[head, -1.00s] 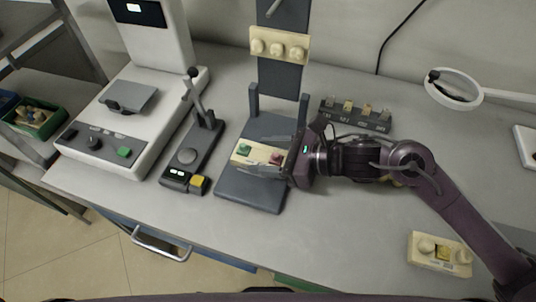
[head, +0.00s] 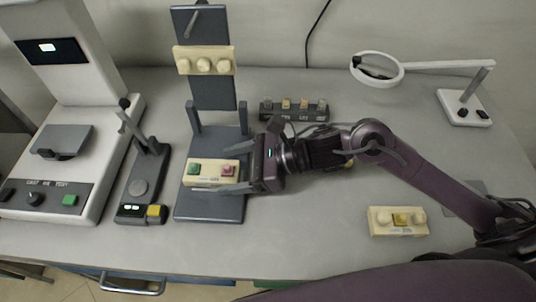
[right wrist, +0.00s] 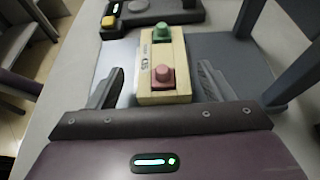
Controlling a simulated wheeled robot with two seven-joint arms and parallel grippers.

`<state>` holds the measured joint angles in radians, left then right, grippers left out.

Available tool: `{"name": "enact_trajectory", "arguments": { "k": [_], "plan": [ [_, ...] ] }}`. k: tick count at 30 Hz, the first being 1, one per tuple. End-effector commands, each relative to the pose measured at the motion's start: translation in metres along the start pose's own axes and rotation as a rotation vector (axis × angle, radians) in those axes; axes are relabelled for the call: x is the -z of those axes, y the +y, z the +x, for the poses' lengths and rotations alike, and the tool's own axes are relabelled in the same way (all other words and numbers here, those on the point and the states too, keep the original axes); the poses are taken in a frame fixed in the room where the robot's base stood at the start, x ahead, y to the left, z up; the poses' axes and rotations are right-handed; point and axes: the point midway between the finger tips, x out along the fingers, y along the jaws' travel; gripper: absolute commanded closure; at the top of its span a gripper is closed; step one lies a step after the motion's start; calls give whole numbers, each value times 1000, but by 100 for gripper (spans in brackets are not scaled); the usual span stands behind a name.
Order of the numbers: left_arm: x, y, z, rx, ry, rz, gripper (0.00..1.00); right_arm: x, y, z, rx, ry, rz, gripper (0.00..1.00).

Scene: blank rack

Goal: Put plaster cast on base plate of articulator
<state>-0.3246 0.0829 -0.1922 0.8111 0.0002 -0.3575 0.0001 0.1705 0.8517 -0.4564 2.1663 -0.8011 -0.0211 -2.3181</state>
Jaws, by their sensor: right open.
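A cream plaster cast (head: 211,181) with a green knob and a pink knob lies on the dark base plate (head: 208,210) of the articulator. The articulator's upright (head: 212,95) carries another cream cast (head: 204,61) with several pale knobs. My right gripper (head: 232,176) is open at the right end of the lower cast. In the right wrist view this cast (right wrist: 164,65) lies between the two spread fingers, with a gap on both sides. The fingers touch the plate or hover just above it; I cannot tell which. My left gripper is not in view.
Another cream cast (head: 398,221) with a yellow block lies at the right front. A small dark rack (head: 293,110) stands behind my right arm. A device with a lever (head: 143,186) and a white machine (head: 62,160) stand at left. A magnifier lamp (head: 377,67) is at back right.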

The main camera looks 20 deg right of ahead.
Motion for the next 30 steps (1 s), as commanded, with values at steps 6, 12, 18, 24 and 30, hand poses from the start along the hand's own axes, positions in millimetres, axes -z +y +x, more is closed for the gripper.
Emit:
{"name": "enact_trajectory", "arguments": {
  "k": [6,12,18,24,30],
  "plan": [
    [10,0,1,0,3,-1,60,2,-1,-44,6,1,-1,26],
    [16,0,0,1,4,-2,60,0,-2,-71,7,-4,3,26],
    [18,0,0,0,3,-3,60,-3,-1,-83,3,-9,-3,26],
    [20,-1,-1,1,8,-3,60,-4,-1,-85,2,-10,-3,26],
    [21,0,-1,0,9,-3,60,-5,-1,-85,3,-11,-4,26]
  ]
}}
